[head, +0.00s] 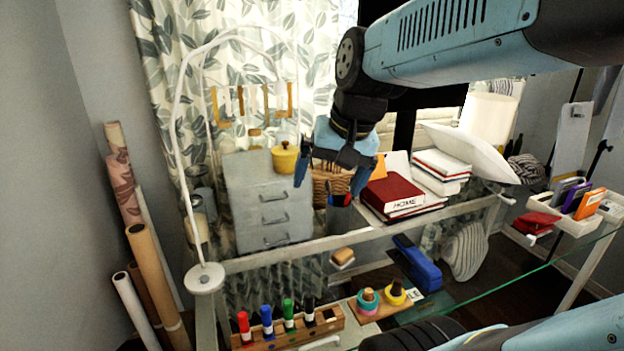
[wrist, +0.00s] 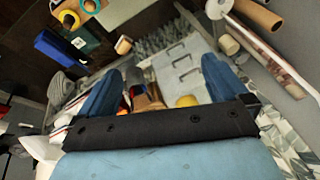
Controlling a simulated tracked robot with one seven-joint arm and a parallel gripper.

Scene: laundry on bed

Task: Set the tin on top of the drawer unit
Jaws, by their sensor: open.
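A yellow tin (head: 285,158) with a knobbed lid stands upright on the top of the grey drawer unit (head: 262,215), near its right side. In the wrist view the tin (wrist: 187,101) shows partly, at the end of the drawer unit (wrist: 178,70), between my fingers and just beyond the dark palm bar. My gripper (head: 331,182) is open, with its blue fingers pointing down. It is to the right of the tin and apart from it in the head view. Nothing is held between the fingers.
A wicker basket (head: 328,183) and a red book (head: 391,193) are right of the drawer unit. A white lamp (head: 204,277) arches in front of it at left. A marker rack (head: 288,331) and stacking rings (head: 368,300) sit in front on glass.

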